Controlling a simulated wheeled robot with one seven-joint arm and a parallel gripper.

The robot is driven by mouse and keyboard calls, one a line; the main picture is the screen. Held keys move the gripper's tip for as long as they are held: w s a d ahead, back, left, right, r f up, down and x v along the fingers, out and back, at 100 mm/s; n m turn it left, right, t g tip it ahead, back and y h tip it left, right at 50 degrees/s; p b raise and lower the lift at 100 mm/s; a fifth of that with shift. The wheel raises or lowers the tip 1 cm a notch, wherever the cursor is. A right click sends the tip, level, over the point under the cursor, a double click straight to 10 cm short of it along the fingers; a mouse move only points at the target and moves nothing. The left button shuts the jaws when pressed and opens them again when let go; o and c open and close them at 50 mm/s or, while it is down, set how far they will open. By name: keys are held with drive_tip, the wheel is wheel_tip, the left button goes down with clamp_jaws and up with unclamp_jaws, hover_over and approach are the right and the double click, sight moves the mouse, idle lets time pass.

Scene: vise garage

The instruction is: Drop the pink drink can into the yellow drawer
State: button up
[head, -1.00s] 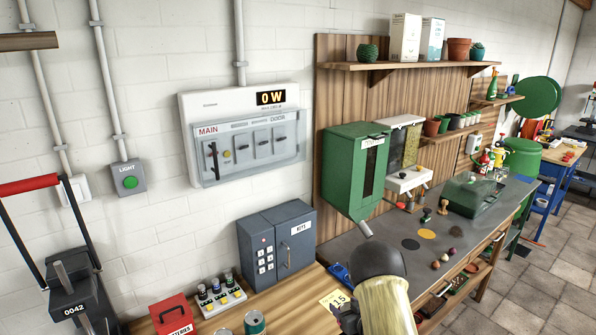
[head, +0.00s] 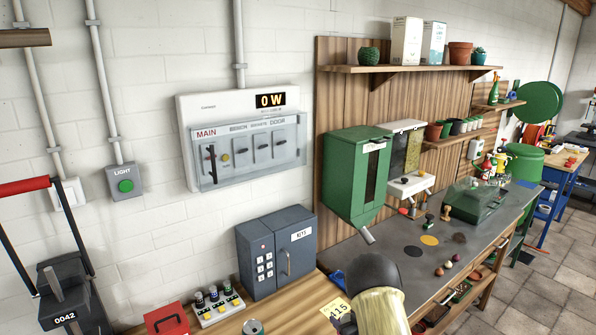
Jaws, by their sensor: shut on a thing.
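Neither the pink drink can nor the yellow drawer can be made out in the head view. My arm (head: 380,305), with a black rounded joint and a pale yellow link, rises from the bottom edge in front of the wooden bench. The jaws of my gripper do not show, so what they hold is hidden from this view.
A grey key box (head: 278,252), a red box (head: 166,320), a button panel (head: 216,308) and a can top (head: 252,327) are on the wooden bench. A green dispenser (head: 357,175) hangs above the grey worktop (head: 385,247), which holds small items. Tiled floor (head: 545,285) is open at right.

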drive_tip(key=shift+f+b, duration=0.55)
drive_tip(key=shift+f, duration=0.8)
drive_tip(key=o, duration=1.1)
drive_tip(key=b+v, duration=0.4)
drive_tip(key=v, duration=1.3)
drive_tip(key=shift+r, duration=0.25)
